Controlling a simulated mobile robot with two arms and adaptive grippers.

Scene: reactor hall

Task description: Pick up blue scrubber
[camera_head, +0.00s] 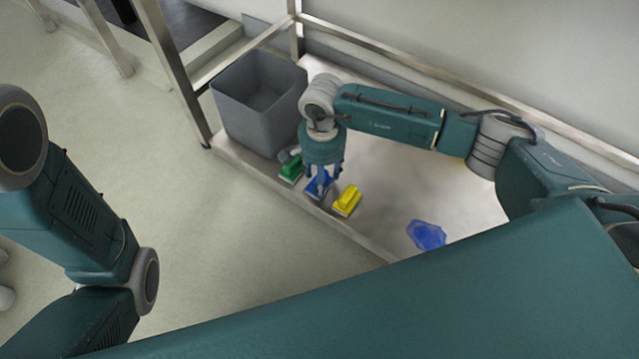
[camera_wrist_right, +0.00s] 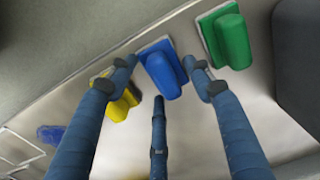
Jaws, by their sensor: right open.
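The blue scrubber (camera_head: 318,186) lies near the front edge of the metal shelf (camera_head: 400,185), between a green scrubber (camera_head: 291,169) and a yellow scrubber (camera_head: 346,201). In the right wrist view the blue scrubber (camera_wrist_right: 162,70) sits between the spread fingers. My right gripper (camera_head: 325,172) is open, pointing down above the blue scrubber and hiding part of it; its fingers also show in the wrist view (camera_wrist_right: 160,85). I cannot tell whether any finger touches it. My left arm is at the left of the head view, but its gripper is not in view.
A grey bin (camera_head: 258,100) stands on the shelf just behind the green scrubber. A blue patch (camera_head: 426,235), perhaps a cloth or spill, lies to the right. Metal posts and a rail (camera_head: 400,70) bound the shelf. The shelf right of the yellow scrubber is mostly clear.

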